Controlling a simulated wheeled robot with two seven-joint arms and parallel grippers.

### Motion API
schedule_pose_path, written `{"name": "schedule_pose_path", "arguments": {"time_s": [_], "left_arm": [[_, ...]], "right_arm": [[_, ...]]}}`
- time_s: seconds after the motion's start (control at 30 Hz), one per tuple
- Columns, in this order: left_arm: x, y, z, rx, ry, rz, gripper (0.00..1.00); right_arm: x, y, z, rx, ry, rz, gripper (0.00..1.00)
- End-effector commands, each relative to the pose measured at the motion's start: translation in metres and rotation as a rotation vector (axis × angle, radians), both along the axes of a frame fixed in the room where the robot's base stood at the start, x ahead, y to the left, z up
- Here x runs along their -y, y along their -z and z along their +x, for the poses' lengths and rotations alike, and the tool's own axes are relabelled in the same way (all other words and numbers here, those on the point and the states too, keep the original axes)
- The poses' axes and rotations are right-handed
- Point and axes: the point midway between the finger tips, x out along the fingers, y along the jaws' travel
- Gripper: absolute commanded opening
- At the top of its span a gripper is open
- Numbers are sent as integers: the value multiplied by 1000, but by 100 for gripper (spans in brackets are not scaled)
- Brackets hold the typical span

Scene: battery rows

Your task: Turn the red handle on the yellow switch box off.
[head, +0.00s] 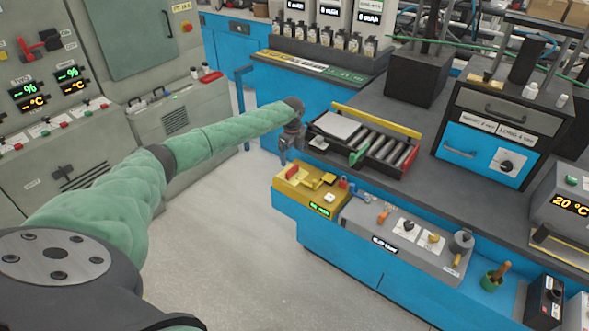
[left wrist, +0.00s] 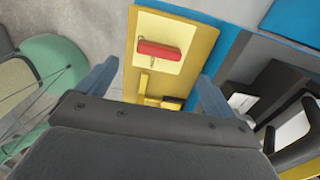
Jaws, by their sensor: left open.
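The yellow switch box (head: 318,197) sits at the left end of the low blue bench front in the head view. It has a small green display on its front. Its red handle (head: 292,171) is at the left of its top. In the left wrist view the red handle (left wrist: 158,50) lies crosswise on a pale plate of the yellow switch box (left wrist: 202,45). My left gripper (head: 290,155) is just above and behind the handle, empty. Its two fingers (left wrist: 156,75) are spread wide, with the handle beyond and between them. My right gripper is out of view.
A grey panel (head: 365,222) with knobs and a lever adjoins the box on the right. Behind it a tray with rollers (head: 375,150) and a yellow rail stands on the dark bench. Open floor (head: 240,250) lies to the front left.

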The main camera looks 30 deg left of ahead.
Motion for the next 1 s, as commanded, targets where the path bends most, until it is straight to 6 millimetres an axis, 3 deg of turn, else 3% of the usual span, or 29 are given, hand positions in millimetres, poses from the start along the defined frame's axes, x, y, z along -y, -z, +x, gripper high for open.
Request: {"name": "schedule_pose_path", "arguments": {"time_s": [0.27, 0.6, 1.0], "left_arm": [[0, 21, -1, -3, 9, 0, 92], [0, 66, 0, -1, 7, 0, 92], [0, 78, 0, 0, 8, 1, 92]], "right_arm": [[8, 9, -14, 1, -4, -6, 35], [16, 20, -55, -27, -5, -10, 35], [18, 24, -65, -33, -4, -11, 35]]}}
